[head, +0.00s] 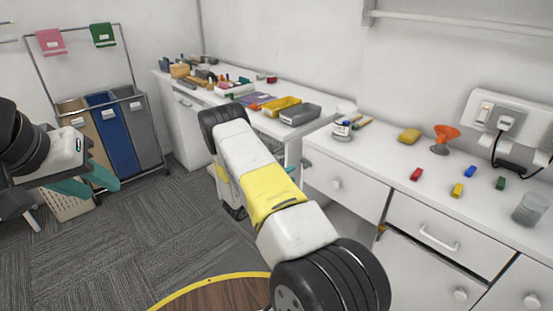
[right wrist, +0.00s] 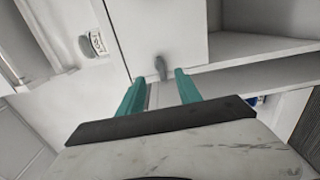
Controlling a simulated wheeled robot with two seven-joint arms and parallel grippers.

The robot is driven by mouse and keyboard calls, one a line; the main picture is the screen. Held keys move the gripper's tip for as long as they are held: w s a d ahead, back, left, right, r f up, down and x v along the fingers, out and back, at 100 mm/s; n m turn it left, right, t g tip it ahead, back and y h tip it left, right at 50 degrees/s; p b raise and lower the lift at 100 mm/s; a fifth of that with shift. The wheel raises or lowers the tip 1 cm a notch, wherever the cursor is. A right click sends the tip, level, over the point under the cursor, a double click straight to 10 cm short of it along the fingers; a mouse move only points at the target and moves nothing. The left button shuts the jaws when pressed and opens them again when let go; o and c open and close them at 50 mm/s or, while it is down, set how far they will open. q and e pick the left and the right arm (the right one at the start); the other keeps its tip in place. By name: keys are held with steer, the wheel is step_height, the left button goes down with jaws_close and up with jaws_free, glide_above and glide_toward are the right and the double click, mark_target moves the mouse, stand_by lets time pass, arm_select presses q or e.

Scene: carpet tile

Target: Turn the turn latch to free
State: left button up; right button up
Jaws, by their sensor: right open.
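The turn latch (right wrist: 160,68) is a small grey tab at the lower edge of a white door panel (right wrist: 160,28) in the right wrist view. It looks roughly upright in that picture, overlapping the panel's edge. My right gripper (right wrist: 157,80) is open, with one teal finger on each side of the latch and visible gaps to it. I cannot tell whether the fingertips reach its depth. In the head view my right arm hides the latch and most of the right gripper. My left gripper (head: 86,181) is open and empty above the floor at the left.
White drawers (head: 345,183) and a countertop (head: 400,160) with small blocks, an orange funnel (head: 445,136) and a glass (head: 530,208) stand at the right. A cluttered counter (head: 225,95) is at the back. Laundry bins (head: 110,130) stand at the left, with open carpet (head: 140,240) in front.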

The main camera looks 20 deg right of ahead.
mark_target(304, 167)
steer(key=x, duration=0.7)
steer(key=shift+d, duration=0.3)
jaws_close()
